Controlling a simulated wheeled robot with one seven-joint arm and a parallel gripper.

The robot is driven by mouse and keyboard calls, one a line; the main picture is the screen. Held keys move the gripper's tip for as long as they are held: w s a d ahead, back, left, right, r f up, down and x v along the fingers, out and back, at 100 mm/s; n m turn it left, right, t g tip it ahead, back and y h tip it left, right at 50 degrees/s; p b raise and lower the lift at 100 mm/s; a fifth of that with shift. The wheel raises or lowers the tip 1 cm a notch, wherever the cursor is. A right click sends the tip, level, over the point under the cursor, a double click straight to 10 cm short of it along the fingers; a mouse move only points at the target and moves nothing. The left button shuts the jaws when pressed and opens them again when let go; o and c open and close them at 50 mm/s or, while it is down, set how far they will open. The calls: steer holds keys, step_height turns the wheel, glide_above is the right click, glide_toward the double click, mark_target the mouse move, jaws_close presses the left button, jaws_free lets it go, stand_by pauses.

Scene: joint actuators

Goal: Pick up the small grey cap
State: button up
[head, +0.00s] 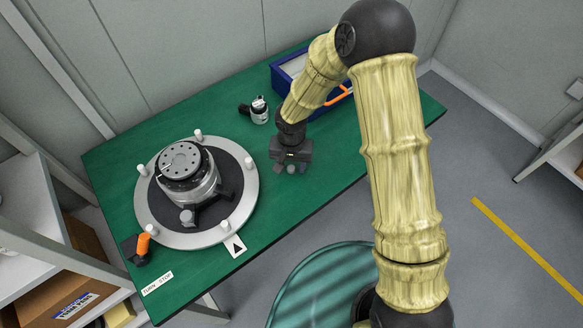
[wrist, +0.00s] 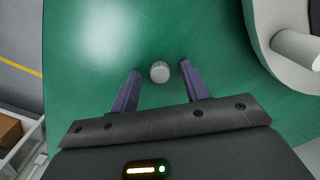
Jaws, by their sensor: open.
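The small grey cap (wrist: 160,72) is a short round piece on the green table, seen in the wrist view between and slightly beyond my fingertips. My gripper (wrist: 160,74) is open, with one finger on each side of the cap and a gap to both. In the head view my gripper (head: 290,168) points down low over the table, right of the turntable. The grey cap shows there as a small piece (head: 291,169) just under the fingers, partly hidden by them. I cannot tell the exact height of the fingertips above the table.
A round turntable (head: 244,165) with upright white pegs carries a silver-and-black actuator (head: 185,170) on the left. A smaller silver-and-black part (head: 259,110) stands at the back. A blue bin (head: 284,77) is behind my arm.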

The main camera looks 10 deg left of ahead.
mark_target(291, 167)
steer(key=c, duration=1)
step_height(291, 167, up, 10)
stand_by(0.7)
